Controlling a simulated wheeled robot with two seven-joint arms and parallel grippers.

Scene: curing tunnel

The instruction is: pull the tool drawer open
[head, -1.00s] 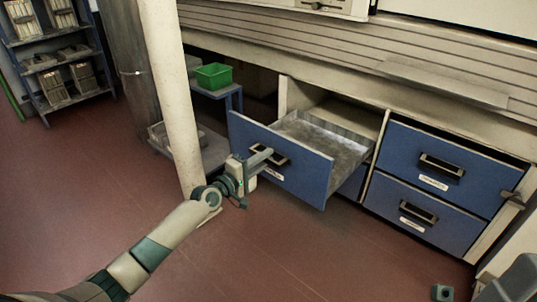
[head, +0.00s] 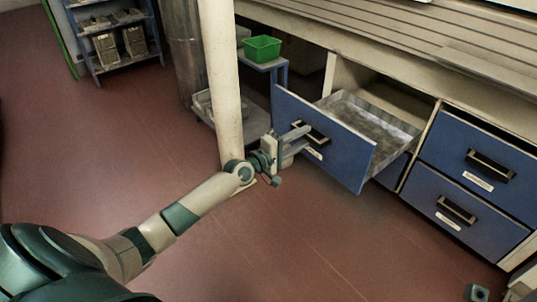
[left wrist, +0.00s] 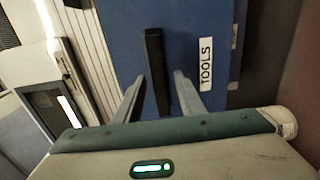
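The tool drawer (head: 325,138) has a blue front and stands well out of the bench, its grey tray showing and looking empty. Its label reads TOOLS in the left wrist view (left wrist: 206,63). The dark bar handle (head: 313,132) is on the front; it also shows in the left wrist view (left wrist: 154,72). My left gripper (head: 300,138) is open, its two fingers apart on either side of the handle, with gaps showing in the left wrist view (left wrist: 159,76). The fingertips are at or just short of the handle; the exact depth is unclear.
Blue closed drawers (head: 478,168) are to the right under the bench. A pale post (head: 222,85) stands close behind my left wrist. A green bin (head: 262,49) sits on a cart (head: 277,66). The red floor (head: 270,240) in front is clear.

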